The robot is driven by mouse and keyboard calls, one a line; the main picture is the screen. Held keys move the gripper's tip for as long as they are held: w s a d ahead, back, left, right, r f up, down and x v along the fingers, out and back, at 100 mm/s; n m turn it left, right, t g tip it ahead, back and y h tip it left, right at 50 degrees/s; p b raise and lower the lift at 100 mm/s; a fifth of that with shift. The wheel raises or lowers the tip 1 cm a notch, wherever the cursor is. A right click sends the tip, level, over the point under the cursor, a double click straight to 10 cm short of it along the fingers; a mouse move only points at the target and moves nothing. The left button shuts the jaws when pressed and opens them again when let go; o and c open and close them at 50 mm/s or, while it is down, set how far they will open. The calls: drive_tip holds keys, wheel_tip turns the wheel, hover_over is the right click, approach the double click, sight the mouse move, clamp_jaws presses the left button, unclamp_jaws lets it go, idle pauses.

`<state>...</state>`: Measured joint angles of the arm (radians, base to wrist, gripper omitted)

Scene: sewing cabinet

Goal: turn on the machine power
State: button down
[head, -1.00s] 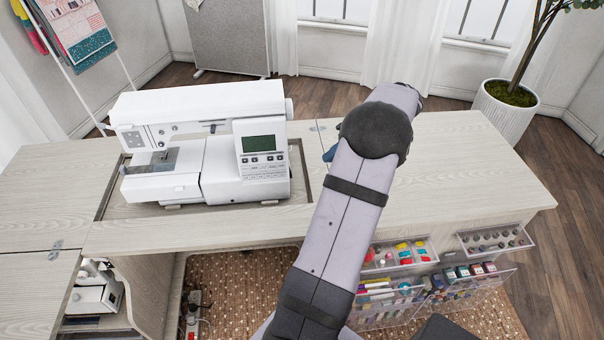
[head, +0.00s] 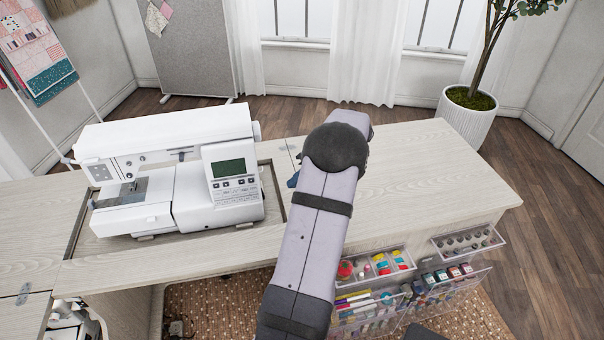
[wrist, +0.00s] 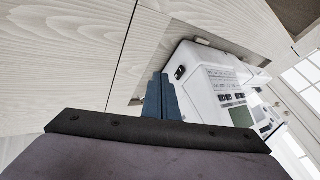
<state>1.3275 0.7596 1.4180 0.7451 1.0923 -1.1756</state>
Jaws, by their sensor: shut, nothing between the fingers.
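The white sewing machine (head: 190,128) sits in a recess of the cabinet top, its screen dark green, at the left of the head view. In the wrist view, the machine (wrist: 210,58) lies beyond my gripper, with a small black switch-like part (wrist: 180,72) on its end face. My gripper's blue fingers (wrist: 160,85) are shut and empty, pointing toward that end face; they appear apart from the switch, though the exact gap is unclear. In the head view only a bit of blue (head: 293,181) shows beside my arm, right of the machine; the fingertips are mostly hidden.
The pale wood cabinet top (head: 430,170) is clear to the right of my arm. Clear trays (head: 470,243) of sewing supplies hang on its front. A potted plant (head: 467,118) stands behind at the right. A rug (head: 230,300) lies below.

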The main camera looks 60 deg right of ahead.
drive_tip(key=p+x, duration=0.1)
drive_tip(key=x, duration=0.3)
drive_tip(key=shift+w+a+f, duration=0.15)
drive_tip(key=shift+w+f, duration=0.15)
drive_tip(key=shift+w+a+p, duration=0.6)
drive_tip(key=shift+w+a, duration=0.3)
drive_tip(key=shift+a, duration=0.25)
drive_tip(key=shift+w+a, duration=0.3)
drive_tip(key=shift+a, duration=0.05)
drive_tip(key=shift+f, duration=0.15)
drive_tip(key=shift+w+a+f+b, duration=0.15)
drive_tip(key=shift+a+b, duration=0.1)
drive_tip(key=shift+b, duration=0.45)
drive_tip(key=shift+a+r, duration=0.15)
drive_tip(key=shift+r, duration=0.1)
